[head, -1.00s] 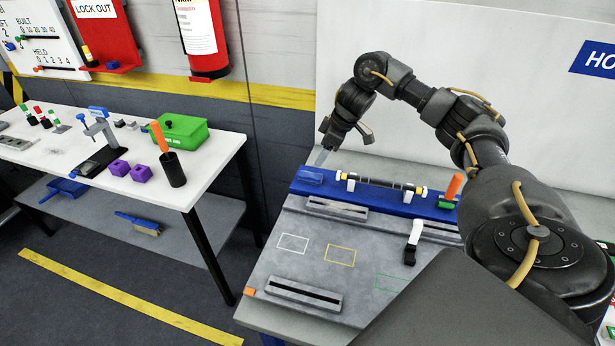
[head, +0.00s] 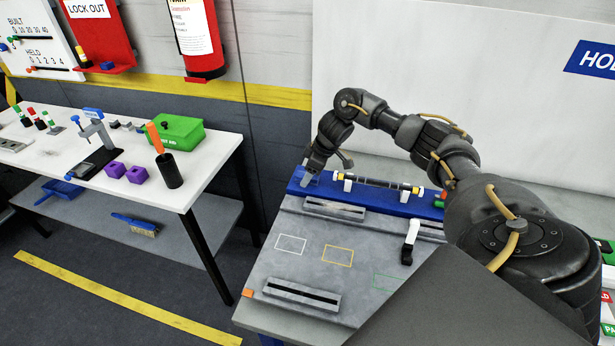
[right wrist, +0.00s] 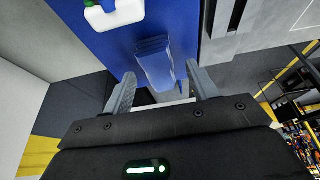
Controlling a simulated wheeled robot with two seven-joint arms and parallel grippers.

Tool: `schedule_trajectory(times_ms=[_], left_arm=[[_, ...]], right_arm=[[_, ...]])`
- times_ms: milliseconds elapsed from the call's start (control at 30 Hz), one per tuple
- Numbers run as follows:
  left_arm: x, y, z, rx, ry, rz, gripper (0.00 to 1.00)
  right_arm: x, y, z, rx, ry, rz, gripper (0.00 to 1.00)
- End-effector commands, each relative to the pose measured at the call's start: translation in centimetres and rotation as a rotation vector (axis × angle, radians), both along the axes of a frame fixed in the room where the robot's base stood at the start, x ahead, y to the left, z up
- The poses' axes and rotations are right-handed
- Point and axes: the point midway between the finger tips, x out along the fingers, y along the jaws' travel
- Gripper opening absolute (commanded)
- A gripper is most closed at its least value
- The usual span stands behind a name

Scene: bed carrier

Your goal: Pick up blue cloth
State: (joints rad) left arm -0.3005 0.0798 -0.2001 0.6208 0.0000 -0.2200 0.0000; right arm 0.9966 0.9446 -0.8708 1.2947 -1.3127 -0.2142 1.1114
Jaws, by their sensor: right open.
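The blue cloth (right wrist: 154,58) lies folded flat on the blue raised strip (head: 400,207) at the back of the bench, near its left end. In the right wrist view it sits between the fingertips of my right gripper (right wrist: 160,80), apart from both fingers. In the head view my right gripper (head: 312,172) is low over the strip's left end and mostly hides the cloth. The gripper is open and empty. I cannot tell whether the fingertips touch the strip. My left gripper is not in view.
A dark rod on white supports (head: 380,183) stands on the strip just right of the gripper. A black-and-white handled tool (head: 411,240) and slotted grey blocks (head: 291,295) are on the bench. A white table (head: 70,150) with a green box (head: 178,134) stands left, across a gap.

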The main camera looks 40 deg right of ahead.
Motion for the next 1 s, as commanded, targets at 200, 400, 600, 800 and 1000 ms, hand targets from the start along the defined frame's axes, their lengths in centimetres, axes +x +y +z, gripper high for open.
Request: schedule_trajectory(times_ms=[200, 400, 600, 800, 1000], left_arm=[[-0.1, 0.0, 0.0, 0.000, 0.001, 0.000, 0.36], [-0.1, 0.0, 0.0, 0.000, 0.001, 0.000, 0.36], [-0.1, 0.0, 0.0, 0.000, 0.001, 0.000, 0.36], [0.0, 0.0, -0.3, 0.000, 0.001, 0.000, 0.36], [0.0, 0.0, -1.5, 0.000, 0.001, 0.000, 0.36]], right_arm=[[0.0, 0.0, 0.0, 0.000, 0.000, 0.001, 0.48], [0.0, 0.0, 0.0, 0.000, -0.001, 0.001, 0.22], [0.0, 0.0, 0.1, 0.000, -0.001, 0.001, 0.10], [0.1, 0.0, 0.3, 0.001, -0.002, 0.002, 0.10], [0.2, 0.0, 2.2, 0.000, -0.008, 0.003, 0.10]])
